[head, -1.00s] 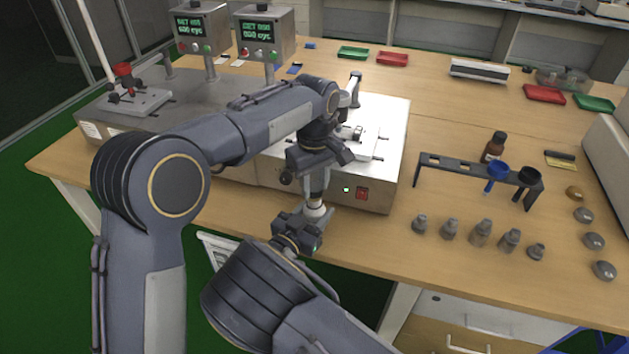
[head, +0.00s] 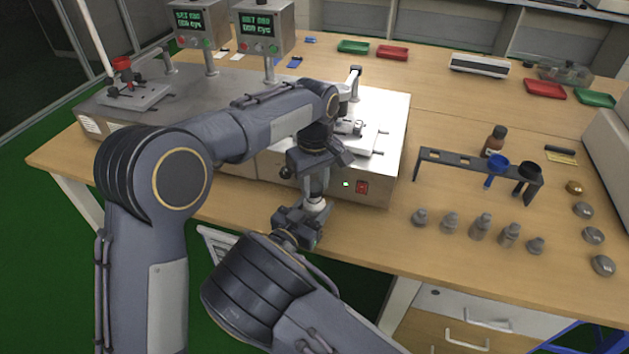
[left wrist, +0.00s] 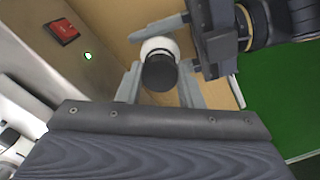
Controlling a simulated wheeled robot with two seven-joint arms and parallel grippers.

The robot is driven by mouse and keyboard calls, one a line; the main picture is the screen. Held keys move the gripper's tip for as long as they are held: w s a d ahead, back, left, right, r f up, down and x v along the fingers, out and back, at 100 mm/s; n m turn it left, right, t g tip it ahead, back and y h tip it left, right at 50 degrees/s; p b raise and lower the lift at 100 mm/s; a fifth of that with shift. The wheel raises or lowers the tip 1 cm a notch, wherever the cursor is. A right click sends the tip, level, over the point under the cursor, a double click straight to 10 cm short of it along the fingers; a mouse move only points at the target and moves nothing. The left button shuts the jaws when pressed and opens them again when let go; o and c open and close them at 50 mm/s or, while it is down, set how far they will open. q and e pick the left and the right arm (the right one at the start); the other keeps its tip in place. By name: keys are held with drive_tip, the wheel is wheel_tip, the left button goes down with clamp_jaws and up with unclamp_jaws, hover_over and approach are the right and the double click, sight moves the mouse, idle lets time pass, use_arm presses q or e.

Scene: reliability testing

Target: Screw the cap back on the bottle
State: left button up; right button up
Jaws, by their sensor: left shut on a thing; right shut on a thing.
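The white bottle (head: 315,206) is held near the front edge of the bench, in front of the grey machine. My right gripper (head: 311,214) is shut on the bottle from the front. My left gripper (head: 316,190) points down from above, shut on the dark cap (left wrist: 159,73). In the left wrist view the cap sits between the finger pads, in line with the white bottle (left wrist: 157,46) beyond it. How far the cap is seated on the neck cannot be told.
A grey test machine (head: 385,150) with a red switch stands close behind the grippers. To the right are a dark rack (head: 455,163), a brown bottle (head: 495,141), several small grey weights (head: 480,228) and several metal domes (head: 594,236). Bench around the weights is partly clear.

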use_arm(q)
drive_tip(key=shift+f, duration=0.45)
